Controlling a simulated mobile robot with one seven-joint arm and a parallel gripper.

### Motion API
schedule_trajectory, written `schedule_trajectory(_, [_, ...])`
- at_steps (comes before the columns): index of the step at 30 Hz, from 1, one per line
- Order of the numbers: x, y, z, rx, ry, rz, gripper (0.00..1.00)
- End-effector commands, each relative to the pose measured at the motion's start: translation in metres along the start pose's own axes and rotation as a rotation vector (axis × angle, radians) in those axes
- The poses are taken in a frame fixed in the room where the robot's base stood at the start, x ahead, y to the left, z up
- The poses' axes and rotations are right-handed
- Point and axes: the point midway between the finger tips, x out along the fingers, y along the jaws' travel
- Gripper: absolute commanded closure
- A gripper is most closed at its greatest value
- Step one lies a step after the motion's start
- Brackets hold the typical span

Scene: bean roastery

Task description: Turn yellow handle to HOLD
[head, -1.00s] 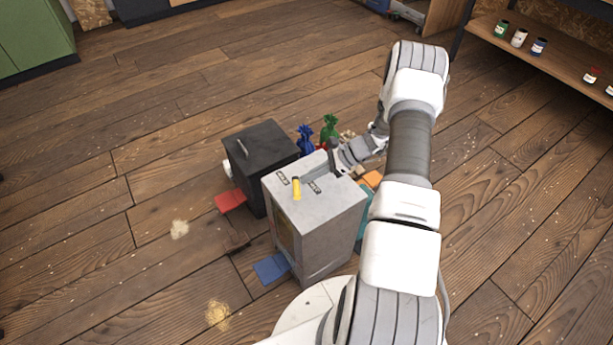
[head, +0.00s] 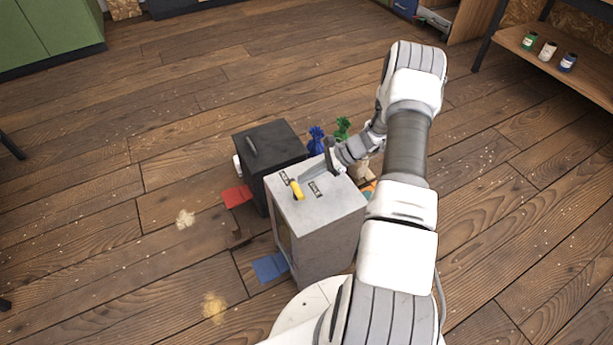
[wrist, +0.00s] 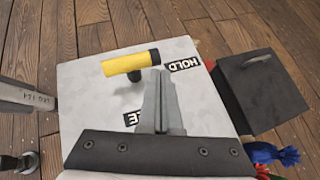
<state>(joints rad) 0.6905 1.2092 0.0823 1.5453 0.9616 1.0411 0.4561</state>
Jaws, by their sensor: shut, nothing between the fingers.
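The yellow handle (head: 297,190) sits on top of the grey box (head: 335,200). In the wrist view the handle (wrist: 125,65) is a yellow bar with a black end, and the black end lies close to the HOLD label (wrist: 181,64). A second label (wrist: 135,118) on the box top is partly hidden by my fingers. My gripper (wrist: 160,75) is shut and empty, with its fingertips right beside the handle's black end. I cannot tell whether they touch. In the head view my gripper (head: 302,178) reaches in from the back right, low over the box top.
A black box (head: 268,148) with a handle on its lid stands behind and left of the grey box. Blue (head: 317,140) and green (head: 342,128) bags stand behind. Red (head: 237,196) and blue (head: 270,267) flat pieces lie on the floor. The floor at left is mostly clear.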

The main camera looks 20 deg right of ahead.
Motion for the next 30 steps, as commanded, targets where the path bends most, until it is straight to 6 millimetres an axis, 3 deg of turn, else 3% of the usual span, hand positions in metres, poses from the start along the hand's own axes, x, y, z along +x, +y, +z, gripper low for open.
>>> schedule_trajectory(24, [0.0,-0.001,0.001,0.004,0.0,-0.005,1.0])
schedule_trajectory(30, [-0.019,-0.002,0.002,0.004,0.001,-0.007,1.0])
